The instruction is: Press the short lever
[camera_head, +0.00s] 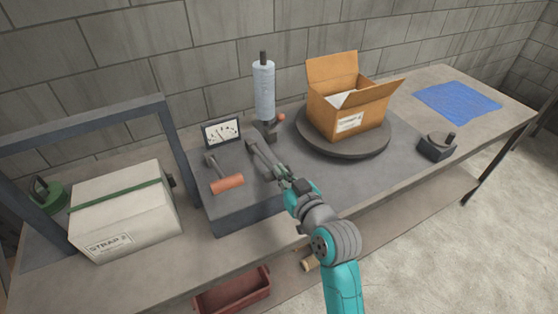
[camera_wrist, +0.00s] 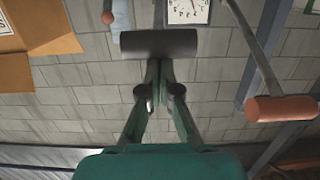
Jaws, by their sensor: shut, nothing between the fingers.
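A dark cylindrical handle (camera_wrist: 160,43) lies crosswise right at my fingertips in the wrist view. My gripper (camera_head: 261,153) is shut and empty over the grey raised platform. Its fingertips (camera_wrist: 158,66) appear close to the dark handle; I cannot tell whether they touch.
A gauge (camera_head: 221,132) stands behind the levers, with a pale mesh-wrapped column (camera_head: 264,91) to its right. An open carton (camera_head: 345,108) sits on a round turntable (camera_head: 359,147). A strapped white box (camera_head: 126,212) is at left. A dark block (camera_head: 436,148) and blue mesh (camera_head: 457,101) lie right.

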